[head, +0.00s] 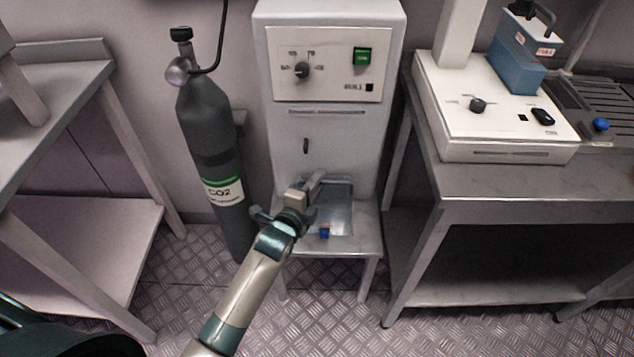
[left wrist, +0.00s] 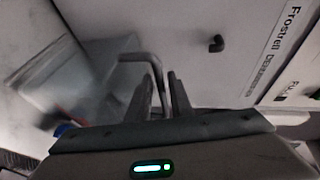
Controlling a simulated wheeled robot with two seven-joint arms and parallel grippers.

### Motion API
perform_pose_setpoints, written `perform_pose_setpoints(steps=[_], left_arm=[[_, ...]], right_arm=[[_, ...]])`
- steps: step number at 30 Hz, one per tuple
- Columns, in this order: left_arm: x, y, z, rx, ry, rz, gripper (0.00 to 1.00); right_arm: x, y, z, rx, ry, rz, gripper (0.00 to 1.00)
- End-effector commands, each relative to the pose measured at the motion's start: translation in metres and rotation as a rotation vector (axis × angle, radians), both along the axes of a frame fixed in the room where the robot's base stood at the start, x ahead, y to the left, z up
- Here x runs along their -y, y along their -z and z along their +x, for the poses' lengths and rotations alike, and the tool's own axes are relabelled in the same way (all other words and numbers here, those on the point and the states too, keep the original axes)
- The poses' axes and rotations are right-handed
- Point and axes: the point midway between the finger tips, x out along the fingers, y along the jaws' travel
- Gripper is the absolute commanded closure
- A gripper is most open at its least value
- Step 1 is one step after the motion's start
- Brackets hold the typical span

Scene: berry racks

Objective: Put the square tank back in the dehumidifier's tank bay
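The dehumidifier (head: 345,145) is a tall white cabinet with a dial and a green switch. The square tank (head: 339,212) is pale and translucent with a blue cap, low at the cabinet's front on a ledge. The tank bay behind it is mostly hidden, and I cannot tell how deep the tank sits. My left gripper (head: 301,198) is at the tank's left. In the left wrist view, my left gripper (left wrist: 163,88) has its fingers close around the tank's bent grey handle (left wrist: 140,58). The tank (left wrist: 85,85) is blurred at the left there. My right gripper is out of view.
A dark CO2 cylinder (head: 212,150) stands close to the cabinet's left. A metal table (head: 65,75) is at the far left. At the right, a bench (head: 500,185) holds a white device (head: 490,125) and a blue container (head: 520,55). Some floor in front is clear.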

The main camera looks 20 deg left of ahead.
Motion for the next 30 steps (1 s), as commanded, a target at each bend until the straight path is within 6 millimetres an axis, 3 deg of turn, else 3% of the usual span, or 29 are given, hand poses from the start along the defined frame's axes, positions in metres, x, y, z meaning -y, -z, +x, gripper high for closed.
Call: perform_pose_setpoints(steps=[12,17,30], left_arm=[[0.0,-0.003,0.0,0.001,0.001,-0.001,0.73],[-0.001,-0.004,-0.011,0.0,0.0,0.001,0.73],[-0.009,-0.018,-0.08,-0.001,0.0,0.001,0.73]], right_arm=[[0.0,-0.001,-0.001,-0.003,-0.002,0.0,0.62],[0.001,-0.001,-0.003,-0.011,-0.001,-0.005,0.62],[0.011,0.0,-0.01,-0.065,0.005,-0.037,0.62]])
